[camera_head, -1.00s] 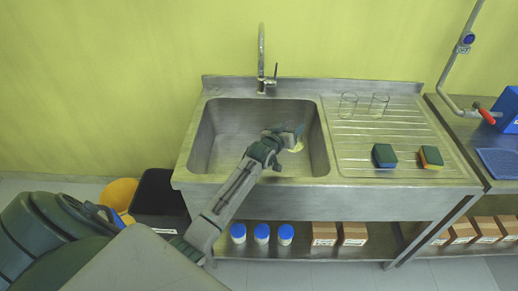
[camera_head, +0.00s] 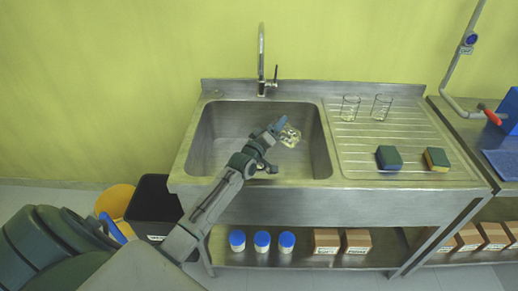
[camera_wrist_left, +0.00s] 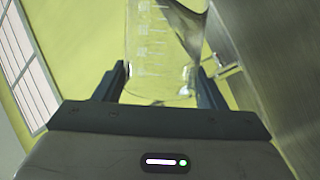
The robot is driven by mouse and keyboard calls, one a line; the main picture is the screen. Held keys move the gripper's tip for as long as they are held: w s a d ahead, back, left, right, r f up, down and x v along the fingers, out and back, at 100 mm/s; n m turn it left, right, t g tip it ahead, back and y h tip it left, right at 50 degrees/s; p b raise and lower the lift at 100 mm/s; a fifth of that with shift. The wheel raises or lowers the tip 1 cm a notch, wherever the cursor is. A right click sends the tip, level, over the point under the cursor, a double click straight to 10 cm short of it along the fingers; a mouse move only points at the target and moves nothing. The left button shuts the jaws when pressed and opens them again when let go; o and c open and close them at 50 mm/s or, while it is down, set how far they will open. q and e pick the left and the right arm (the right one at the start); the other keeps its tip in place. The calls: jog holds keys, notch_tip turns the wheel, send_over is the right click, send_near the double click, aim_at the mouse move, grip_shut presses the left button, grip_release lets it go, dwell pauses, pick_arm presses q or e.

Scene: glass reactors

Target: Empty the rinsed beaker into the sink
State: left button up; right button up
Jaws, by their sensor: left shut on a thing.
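My left gripper (camera_head: 279,126) is over the right part of the steel sink (camera_head: 215,135). It is shut on a clear glass beaker (camera_head: 290,136), which sits at its fingertips above the basin. In the left wrist view the beaker (camera_wrist_left: 160,45) is between the two fingers, with white graduation marks on its wall. The wrist view is strongly tilted. Whether liquid is in the beaker cannot be told. The tap (camera_head: 262,65) rises behind the basin. My right gripper is not in view.
Two glass beakers (camera_head: 350,108) (camera_head: 381,107) stand on the ribbed drainboard (camera_head: 360,140), with two sponges (camera_head: 389,158) (camera_head: 436,159) nearer its front. White bottles with blue caps (camera_head: 262,241) and cardboard boxes (camera_head: 326,241) are on the lower shelf. Black and yellow bins (camera_head: 155,205) (camera_head: 114,201) stand left.

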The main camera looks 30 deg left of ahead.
pick_arm(q)
jog(key=shift+s+a+r+n, duration=0.1)
jog(key=shift+n, duration=0.4)
jog(key=shift+t, duration=0.3)
jog(key=shift+a+r+n+y, duration=0.15)
jog(key=shift+n+y, duration=0.25)
jog(key=shift+n, duration=0.4)
jog(key=shift+s+a+n+t+y, duration=0.15)
jog(key=shift+n+t+y, duration=0.15)
jog(key=shift+n+t, duration=0.25)
jog(key=shift+a+r+n, duration=0.15)
jog(key=shift+r+n, duration=0.1)
jog(key=shift+a, duration=0.15)
jog(key=shift+a+r, duration=0.1)
jog(key=shift+a, duration=0.15)
